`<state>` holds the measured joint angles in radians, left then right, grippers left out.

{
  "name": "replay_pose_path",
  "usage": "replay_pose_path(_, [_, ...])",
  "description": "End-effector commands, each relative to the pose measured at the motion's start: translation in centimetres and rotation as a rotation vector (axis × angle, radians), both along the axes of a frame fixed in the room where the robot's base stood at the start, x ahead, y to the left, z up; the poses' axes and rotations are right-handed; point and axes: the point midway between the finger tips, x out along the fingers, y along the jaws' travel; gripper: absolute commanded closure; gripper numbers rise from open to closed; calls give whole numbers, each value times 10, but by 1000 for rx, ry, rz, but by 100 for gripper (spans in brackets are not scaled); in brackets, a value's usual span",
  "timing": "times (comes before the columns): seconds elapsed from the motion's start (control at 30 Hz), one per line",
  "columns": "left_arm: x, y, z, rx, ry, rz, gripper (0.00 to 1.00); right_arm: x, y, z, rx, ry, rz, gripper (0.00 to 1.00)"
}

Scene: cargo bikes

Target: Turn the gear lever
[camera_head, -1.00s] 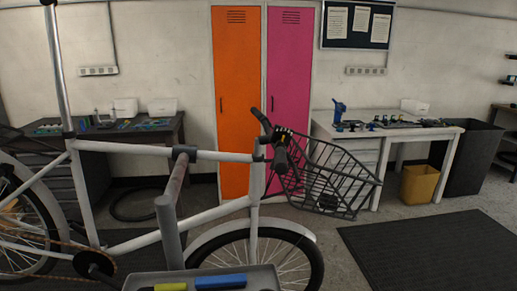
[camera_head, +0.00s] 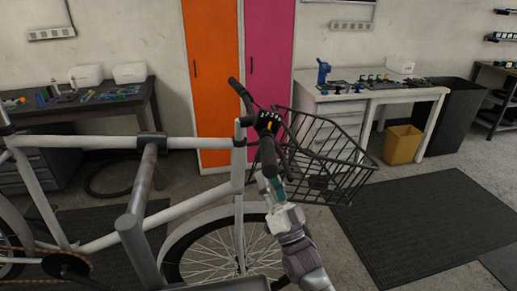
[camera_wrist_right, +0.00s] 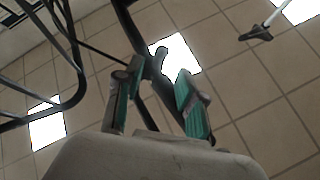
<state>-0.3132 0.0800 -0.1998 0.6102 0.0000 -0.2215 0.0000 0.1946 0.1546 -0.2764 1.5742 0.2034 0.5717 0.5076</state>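A white bicycle's black handlebar (camera_head: 268,160) stands in the middle of the head view. A black shifter unit with yellow marks (camera_head: 268,123) sits on it; I cannot make out the gear lever itself for certain. My right gripper (camera_head: 270,185) is just below the near handlebar grip, pointing up. In the right wrist view its two green-padded fingers (camera_wrist_right: 155,98) stand apart, with the dark handlebar (camera_wrist_right: 148,62) above and between them. I cannot tell whether they touch it. My left gripper is not in view.
A black wire basket (camera_head: 335,160) is fixed at the front of the bike, close to the right of my right gripper. The white frame (camera_head: 190,143) and front wheel (camera_head: 215,250) lie to the left. A white workbench (camera_head: 390,95) and yellow bin (camera_head: 403,145) stand behind.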

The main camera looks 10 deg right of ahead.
Motion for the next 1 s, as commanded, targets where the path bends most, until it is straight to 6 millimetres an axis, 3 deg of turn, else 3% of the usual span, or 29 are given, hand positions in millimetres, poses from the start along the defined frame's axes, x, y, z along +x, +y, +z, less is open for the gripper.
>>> replay_pose_path(0.1, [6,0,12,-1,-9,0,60,19,6,20,0,0,0,61])
replay_pose_path(0.3, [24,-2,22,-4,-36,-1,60,39,11,37,-1,1,0,61])
replay_pose_path(0.73, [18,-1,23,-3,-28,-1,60,47,14,42,-1,2,-1,61])
replay_pose_path(0.77, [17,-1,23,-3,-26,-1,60,47,14,42,-1,2,-1,62])
replay_pose_path(1.0, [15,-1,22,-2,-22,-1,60,47,13,42,-1,2,-1,100])
